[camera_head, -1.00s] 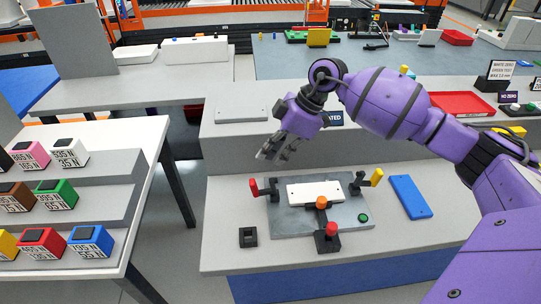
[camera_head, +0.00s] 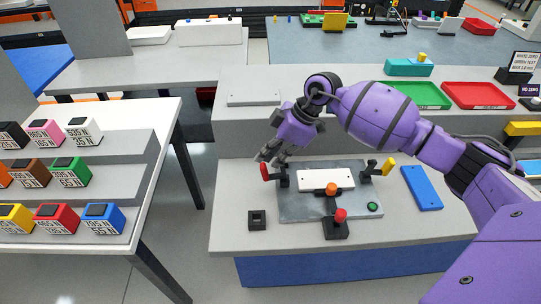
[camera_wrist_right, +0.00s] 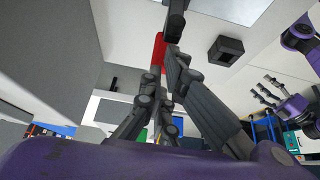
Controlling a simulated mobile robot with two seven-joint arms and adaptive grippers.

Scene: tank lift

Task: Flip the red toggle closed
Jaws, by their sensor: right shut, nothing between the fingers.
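The red toggle (camera_head: 264,171) stands at the left end of a grey fixture plate (camera_head: 300,209), its red handle tilted outward to the left. My right gripper (camera_head: 268,155) is just above and beside the red handle, with its fingers shut and empty. In the right wrist view the red handle (camera_wrist_right: 158,50) shows beyond the fingertips; I cannot tell whether they touch it. A white plate (camera_head: 312,178) lies on the fixture. A purple gripper at the right of the wrist view, apparently my left one (camera_wrist_right: 265,93), has its fingers spread and empty.
A yellow-handled toggle (camera_head: 387,167) stands at the fixture's right end. An orange knob (camera_head: 331,188), a red knob (camera_head: 341,214) and a green button (camera_head: 373,206) are close by. A black square socket (camera_head: 257,220) and a blue plate (camera_head: 422,188) lie either side.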

